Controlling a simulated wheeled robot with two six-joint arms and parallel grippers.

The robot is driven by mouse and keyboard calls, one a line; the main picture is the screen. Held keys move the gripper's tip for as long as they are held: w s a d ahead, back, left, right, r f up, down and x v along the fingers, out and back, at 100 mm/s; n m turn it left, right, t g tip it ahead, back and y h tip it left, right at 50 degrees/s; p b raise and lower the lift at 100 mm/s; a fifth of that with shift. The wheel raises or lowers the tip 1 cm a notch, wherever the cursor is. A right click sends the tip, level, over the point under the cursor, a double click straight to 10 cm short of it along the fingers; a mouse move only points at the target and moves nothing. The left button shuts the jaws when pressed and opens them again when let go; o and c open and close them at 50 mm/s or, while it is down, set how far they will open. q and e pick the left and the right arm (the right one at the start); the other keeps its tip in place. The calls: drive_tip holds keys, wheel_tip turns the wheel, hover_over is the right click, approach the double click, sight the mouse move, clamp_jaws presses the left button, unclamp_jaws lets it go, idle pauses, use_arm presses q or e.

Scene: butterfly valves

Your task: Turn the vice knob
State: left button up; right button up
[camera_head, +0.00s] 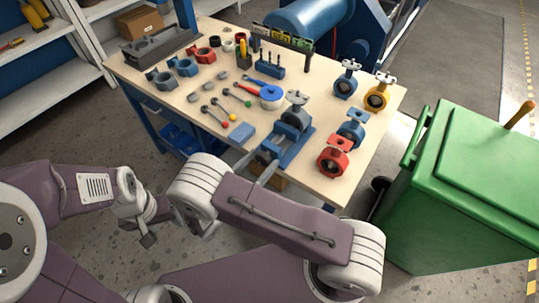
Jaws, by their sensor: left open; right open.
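The blue vice (291,145) with grey jaws stands at the table's near edge and holds a grey valve (296,112). Its near end lies beside my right gripper (266,157). The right gripper's two pale fingers stick out from behind my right forearm, apart, one on each side of the vice's near end. I cannot tell whether they touch it. The knob itself is too small and too covered to make out. The palm is hidden by the forearm. My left gripper (148,239) hangs open over the floor left of the table, away from the vice.
The wooden table (208,120) carries tools and several valves. Red valves (333,158) and a blue one (350,130) stand right of the vice, a blue block (241,133) and small knobbed rods left. A green bin (455,190) stands right of the table. Shelves (40,85) are at the left.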

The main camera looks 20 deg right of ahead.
drive_tip(key=shift+s+a+r, duration=0.15)
drive_tip(key=shift+s+a, duration=0.05)
drive_tip(key=shift+a, duration=0.05)
drive_tip(key=shift+s+a, duration=0.1)
drive_tip(key=c, duration=1.4)
drive_tip(key=shift+o, duration=0.2)
drive_tip(key=shift+m, duration=0.5)
drive_tip(key=o, duration=1.2)
drive_tip(key=shift+o, duration=0.8)
use_arm(q)
drive_tip(key=shift+s+a, duration=0.2)
drive_tip(key=shift+a+r, duration=0.1)
